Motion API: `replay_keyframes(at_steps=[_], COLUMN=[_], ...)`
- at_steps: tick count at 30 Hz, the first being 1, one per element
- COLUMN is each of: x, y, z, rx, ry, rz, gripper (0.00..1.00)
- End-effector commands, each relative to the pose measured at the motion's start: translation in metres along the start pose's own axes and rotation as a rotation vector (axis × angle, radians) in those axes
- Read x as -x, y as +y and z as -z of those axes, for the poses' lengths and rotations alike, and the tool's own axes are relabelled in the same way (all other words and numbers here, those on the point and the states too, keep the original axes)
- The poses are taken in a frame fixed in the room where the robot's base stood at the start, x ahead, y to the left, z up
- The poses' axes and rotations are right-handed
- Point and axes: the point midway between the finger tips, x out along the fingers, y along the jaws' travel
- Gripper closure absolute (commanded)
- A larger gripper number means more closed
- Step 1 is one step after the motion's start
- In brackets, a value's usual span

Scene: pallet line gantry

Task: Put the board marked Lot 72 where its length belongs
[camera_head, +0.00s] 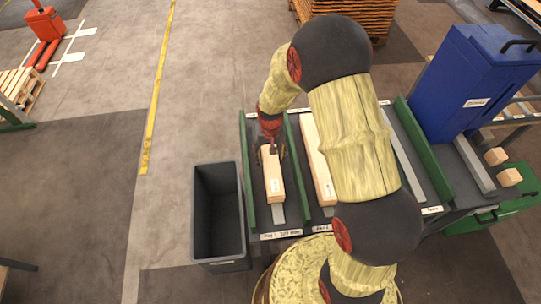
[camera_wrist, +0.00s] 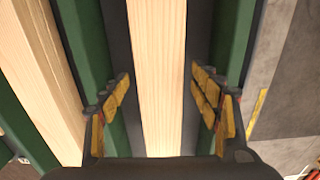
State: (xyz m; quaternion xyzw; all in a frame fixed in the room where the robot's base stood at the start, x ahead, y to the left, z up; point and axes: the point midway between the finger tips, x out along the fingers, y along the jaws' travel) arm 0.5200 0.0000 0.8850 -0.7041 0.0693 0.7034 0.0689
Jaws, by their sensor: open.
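A short pale wooden board (camera_head: 274,185) with a small white label lies in the leftmost bay, labelled Bay 1 (camera_head: 281,235). The label is too small to read, so I cannot tell whether it says Lot 72. My gripper (camera_head: 270,150) is over the far part of this board. In the wrist view my gripper (camera_wrist: 160,105) is open, one yellow-padded finger on each side of a board (camera_wrist: 160,50), with dark gaps between pads and wood. A longer board (camera_head: 316,160) lies in the second bay; my arm partly hides it and the bays to its right.
Green dividers (camera_head: 247,170) separate the bays. A dark grey bin (camera_head: 217,258) stands left of the bays and looks empty. A blue cabinet (camera_head: 470,85) is at the right, near small wooden blocks (camera_head: 509,177) on a green surface. Open floor lies to the left.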

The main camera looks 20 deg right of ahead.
Motion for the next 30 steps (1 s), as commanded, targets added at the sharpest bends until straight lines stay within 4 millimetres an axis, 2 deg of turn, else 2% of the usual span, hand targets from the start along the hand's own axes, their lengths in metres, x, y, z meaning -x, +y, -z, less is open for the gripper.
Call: replay_keyframes(at_steps=[6, 10, 24, 30], x=[0.002, 0.013, 0.102, 0.120], y=[0.000, 0.000, 0.000, 0.000], z=[0.000, 0.001, 0.000, 0.000], rx=[0.000, 0.000, 0.000, 0.000], ry=[0.000, 0.003, 0.002, 0.001], rz=[0.000, 0.001, 0.000, 0.000], gripper=[0.37, 0.37, 0.37, 0.37])
